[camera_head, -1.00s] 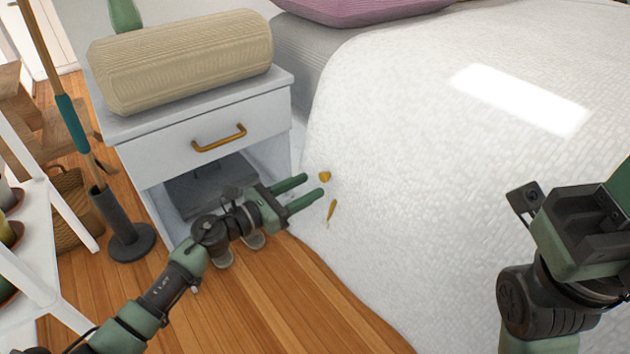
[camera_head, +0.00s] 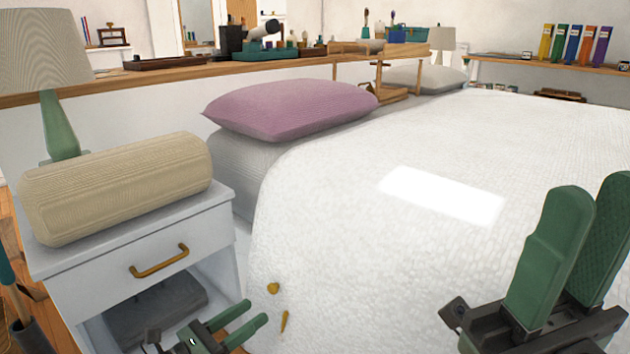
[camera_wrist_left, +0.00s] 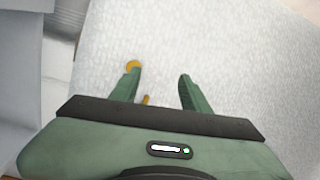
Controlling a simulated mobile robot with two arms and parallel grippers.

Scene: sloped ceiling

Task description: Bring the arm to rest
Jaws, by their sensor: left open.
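My left gripper (camera_head: 257,311) is at the bottom of the head view, in front of the nightstand's lower opening and beside the bed's draped side. Its two green fingers are apart and nothing is between them. In the left wrist view the open fingers (camera_wrist_left: 158,74) point along the white bed cover. My right gripper (camera_head: 592,195) is at the right edge of the head view, raised in front of the bed, with its green fingers pointing up. They look apart and empty.
A white nightstand (camera_head: 105,285) carries a beige bolster (camera_head: 120,188) and stands close to the left gripper. The bed (camera_head: 350,200) with a pink pillow (camera_head: 290,108) fills the middle. Small gold pieces (camera_head: 273,288) show against the bed's side. A lamp (camera_head: 62,125) stands behind the bolster.

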